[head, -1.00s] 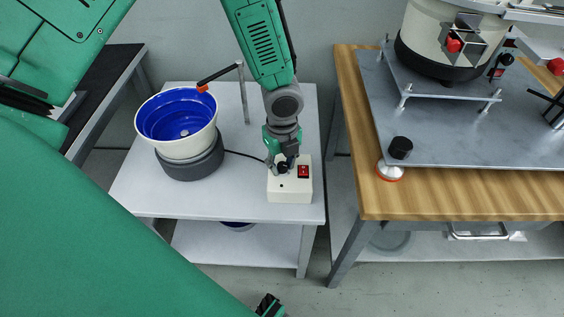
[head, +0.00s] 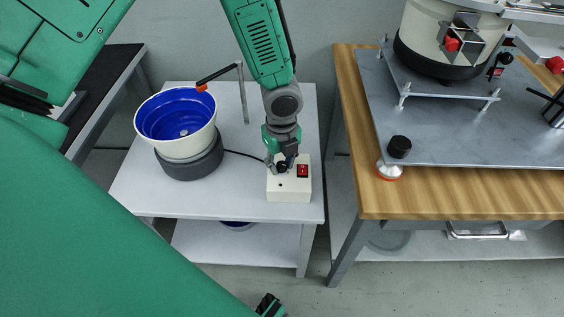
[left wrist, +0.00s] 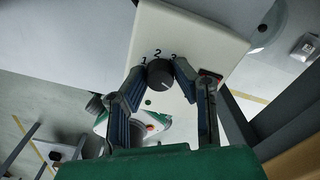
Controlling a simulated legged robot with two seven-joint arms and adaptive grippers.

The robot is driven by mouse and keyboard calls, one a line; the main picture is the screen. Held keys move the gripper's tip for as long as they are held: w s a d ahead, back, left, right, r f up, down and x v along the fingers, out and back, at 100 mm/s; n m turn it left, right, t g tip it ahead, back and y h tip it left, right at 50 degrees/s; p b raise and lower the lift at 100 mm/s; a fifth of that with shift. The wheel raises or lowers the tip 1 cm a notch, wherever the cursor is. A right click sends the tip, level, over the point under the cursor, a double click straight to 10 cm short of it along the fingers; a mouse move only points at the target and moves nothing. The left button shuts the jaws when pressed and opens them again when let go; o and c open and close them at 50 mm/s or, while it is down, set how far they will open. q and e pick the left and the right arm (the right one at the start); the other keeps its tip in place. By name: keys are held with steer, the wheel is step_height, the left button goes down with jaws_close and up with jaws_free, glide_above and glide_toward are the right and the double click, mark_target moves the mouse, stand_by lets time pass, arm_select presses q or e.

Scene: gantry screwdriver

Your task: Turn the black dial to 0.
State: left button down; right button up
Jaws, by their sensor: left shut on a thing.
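The black dial (left wrist: 160,75) sits on the face of a white control box (head: 289,187). In the left wrist view the numerals 1, 2 and 3 show around its upper edge; a 0 does not show, and I cannot read the dial's setting for certain. My left gripper (head: 281,163) is over the box with its fingers on either side of the dial, shut on it. In the head view the fingers hide part of the dial.
A red switch (head: 302,171) is on the box, right of the dial. A blue-lined bowl (head: 178,122) on a grey base stands left on the white table (head: 240,205). A wooden workbench (head: 450,195) stands to the right, across a gap.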

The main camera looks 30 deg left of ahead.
mark_target(282, 163)
arm_select(q)
steer(key=c, duration=1.3)
jaws_free()
step_height(282, 163, up, 12)
steer(key=shift+w, duration=0.1)
